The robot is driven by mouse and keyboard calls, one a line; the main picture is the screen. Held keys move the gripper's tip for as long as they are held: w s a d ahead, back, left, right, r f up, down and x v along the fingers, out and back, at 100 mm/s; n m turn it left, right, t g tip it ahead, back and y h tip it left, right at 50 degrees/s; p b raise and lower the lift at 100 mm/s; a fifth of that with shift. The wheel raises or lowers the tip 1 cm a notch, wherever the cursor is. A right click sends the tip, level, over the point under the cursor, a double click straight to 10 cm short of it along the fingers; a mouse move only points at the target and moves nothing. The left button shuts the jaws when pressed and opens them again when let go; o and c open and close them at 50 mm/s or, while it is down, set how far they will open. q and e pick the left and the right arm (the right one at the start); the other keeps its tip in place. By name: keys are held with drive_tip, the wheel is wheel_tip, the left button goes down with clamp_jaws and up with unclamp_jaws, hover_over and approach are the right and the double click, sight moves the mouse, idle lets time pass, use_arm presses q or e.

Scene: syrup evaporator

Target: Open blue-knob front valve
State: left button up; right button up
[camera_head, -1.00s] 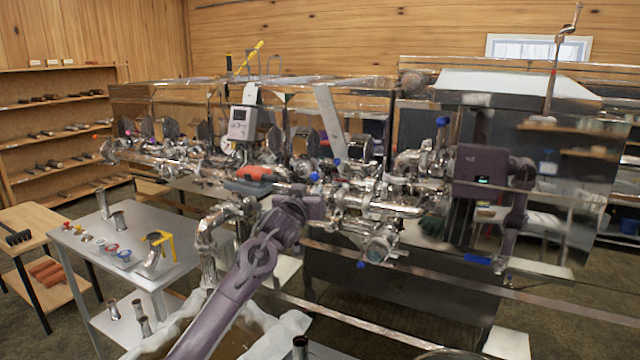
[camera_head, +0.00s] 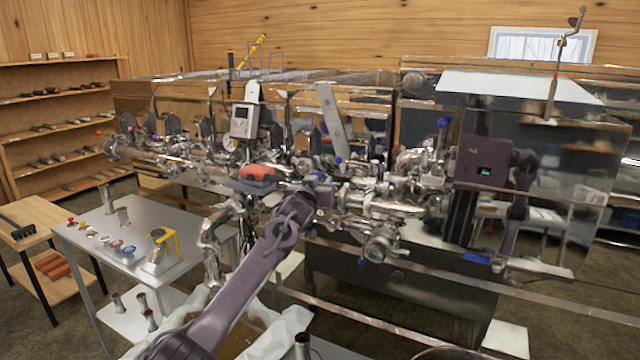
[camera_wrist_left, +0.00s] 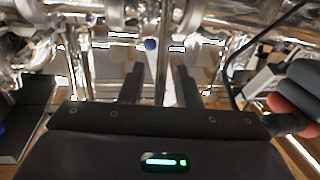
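In the left wrist view a blue knob (camera_wrist_left: 151,44) on a pale metal stem shows just beyond my left gripper (camera_wrist_left: 159,75), between the lines of its two fingers. The fingers are apart, and I see nothing clamped between them. In the head view my left gripper (camera_head: 326,188) is at the front pipework, close to a small blue knob (camera_head: 318,176); the arm hides part of the pipes there. Other blue knobs show behind it (camera_head: 338,160), low on the front fitting (camera_head: 362,262) and higher on the right (camera_head: 443,122).
Shiny pipes and valves crowd the evaporator front (camera_head: 400,285). A red-orange object (camera_head: 257,172) sits left of my gripper. A grey side table (camera_head: 180,262) with small parts and a yellow-handled piece stands at left. The floor between tables is open.

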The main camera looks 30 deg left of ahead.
use_arm(q)
clamp_jaws()
drive_tip(key=a+n+h, duration=0.1)
drive_tip(key=a+f+n+h, duration=0.1)
drive_tip(key=a+n, duration=0.1)
drive_tip(key=a+n+h, duration=0.1)
drive_tip(key=shift+w+a+f+h, duration=0.1)
drive_tip(key=shift+a+f+h, duration=0.2)
drive_tip(key=shift+f+h, duration=0.1)
idle(0.6)
idle(0.4)
drive_tip(key=shift+o, duration=0.2)
unclamp_jaws()
